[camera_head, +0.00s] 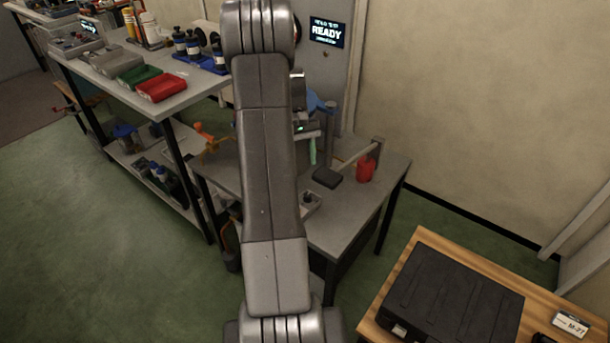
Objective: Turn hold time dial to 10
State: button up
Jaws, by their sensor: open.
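My arm (265,160) rises through the middle of the view and covers much of the bench behind it. My gripper is not seen; the arm hides that area. A wall panel with a lit screen (328,32) reading "READY" stands at the back, right of my arm's elbow. A small dark round spot (325,54) is on the panel below the screen; I cannot tell what it is. No hold time dial can be made out, nor any setting. A small device with a green light (300,128) shows partly beside my arm.
A grey bench (345,225) holds a red container (366,168) and a black block (327,178). A shelf table (190,92) at left carries red (162,88) and green (139,75) trays. A black case (450,300) lies at lower right. Green floor at left is free.

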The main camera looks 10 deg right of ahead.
aim_at(308, 195)
jog(key=shift+v, duration=1.75)
jog(key=shift+f, duration=0.1)
jog(key=b+x, duration=0.1)
jog(key=x, duration=1.2)
jog(key=shift+s+d+f, duration=0.1)
jog(key=shift+s+f, duration=0.1)
jog(key=shift+f, duration=0.15)
jog(key=shift+r, duration=0.1)
